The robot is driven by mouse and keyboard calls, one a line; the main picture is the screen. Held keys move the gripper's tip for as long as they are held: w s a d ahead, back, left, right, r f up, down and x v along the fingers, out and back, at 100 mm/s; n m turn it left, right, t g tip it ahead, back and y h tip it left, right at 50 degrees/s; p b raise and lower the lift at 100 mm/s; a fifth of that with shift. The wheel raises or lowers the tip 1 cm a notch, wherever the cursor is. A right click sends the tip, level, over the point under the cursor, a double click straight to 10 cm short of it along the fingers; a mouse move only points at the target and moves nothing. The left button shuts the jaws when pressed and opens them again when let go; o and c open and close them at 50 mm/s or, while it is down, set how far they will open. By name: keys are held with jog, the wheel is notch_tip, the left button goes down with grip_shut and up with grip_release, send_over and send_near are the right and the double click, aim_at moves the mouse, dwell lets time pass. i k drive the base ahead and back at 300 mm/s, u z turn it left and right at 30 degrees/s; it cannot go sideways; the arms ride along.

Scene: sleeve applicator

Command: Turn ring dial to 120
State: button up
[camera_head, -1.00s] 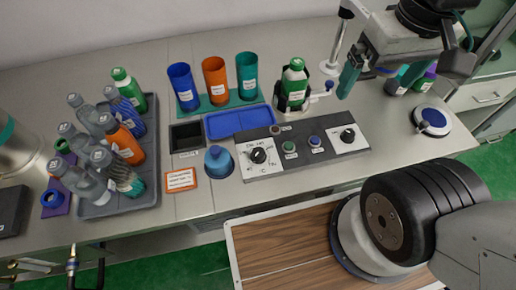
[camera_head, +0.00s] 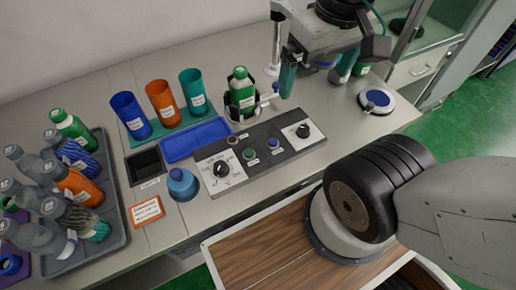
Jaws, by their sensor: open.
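The control panel (camera_head: 262,170) lies on the bench, dark grey with white plates at both ends. A black dial (camera_head: 221,170) sits on the left plate, with a printed scale and a °C mark; its numbers are too small to read surely. Another black dial (camera_head: 303,131) sits on the right plate. I cannot tell which one is the ring dial. My gripper (camera_head: 289,80) hangs above the bench behind the panel, right of the green bottle. It is open, and one teal finger shows clearly. It touches neither dial.
A green bottle (camera_head: 241,90) stands in a black holder behind the panel. A blue tray (camera_head: 190,148), three cups and a grey bottle tray (camera_head: 108,209) are left. A round white device (camera_head: 376,101) sits right.

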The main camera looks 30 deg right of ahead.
aim_at(220, 170)
jog(key=z, duration=0.05)
jog(key=k, duration=0.45)
jog(key=z, duration=0.7)
jog(key=k, duration=0.9)
jog(key=u, duration=1.3)
jog(key=i, duration=0.5)
